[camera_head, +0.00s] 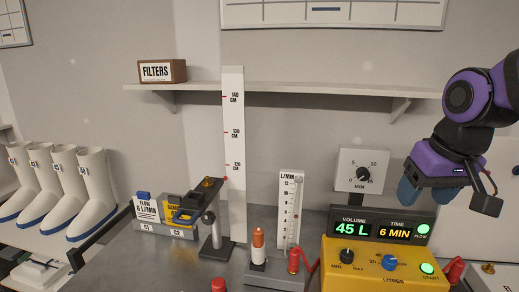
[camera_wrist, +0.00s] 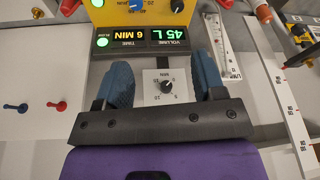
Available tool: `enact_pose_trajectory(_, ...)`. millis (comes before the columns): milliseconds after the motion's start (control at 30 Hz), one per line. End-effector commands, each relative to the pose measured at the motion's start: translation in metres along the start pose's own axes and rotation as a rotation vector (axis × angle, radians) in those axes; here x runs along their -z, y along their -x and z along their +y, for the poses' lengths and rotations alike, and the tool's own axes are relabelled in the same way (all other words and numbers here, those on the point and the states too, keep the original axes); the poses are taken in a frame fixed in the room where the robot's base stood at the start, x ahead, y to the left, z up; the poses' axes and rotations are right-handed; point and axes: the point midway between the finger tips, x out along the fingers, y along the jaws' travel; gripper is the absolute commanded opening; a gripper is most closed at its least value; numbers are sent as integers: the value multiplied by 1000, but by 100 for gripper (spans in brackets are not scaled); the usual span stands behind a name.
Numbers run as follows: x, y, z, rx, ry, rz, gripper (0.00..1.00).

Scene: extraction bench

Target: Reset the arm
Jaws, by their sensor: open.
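My gripper (camera_head: 421,192) is raised at the right in the head view, a little above and in front of the yellow pump box (camera_head: 372,276). In the wrist view my gripper (camera_wrist: 166,80) shows two blue fingers spread wide apart with nothing between them. The dial plate marked MIN (camera_head: 361,171) is on the wall beyond; in the wrist view the dial plate (camera_wrist: 167,94) shows in the gap between the fingers. The black display (camera_head: 378,229) on the pump reads volume 45 L and time 6 MIN, with a green FLOW light.
A flow meter (camera_head: 289,215) with a red hose stands left of the pump. A tall height scale (camera_head: 233,150), a small black stand (camera_head: 210,225) and labelled cassettes (camera_head: 147,211) are further left. A wall shelf (camera_head: 300,88) holds a FILTERS box (camera_head: 160,71). White boots (camera_head: 62,185) stand far left.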

Motion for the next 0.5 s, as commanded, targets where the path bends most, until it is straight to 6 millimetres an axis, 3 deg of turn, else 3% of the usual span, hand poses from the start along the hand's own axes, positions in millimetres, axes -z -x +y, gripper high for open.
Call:
enact_pose_trajectory(200,-35,31,6,-13,-15,75,63)
enact_pose_trajectory(500,-76,56,11,-35,-30,155,63)
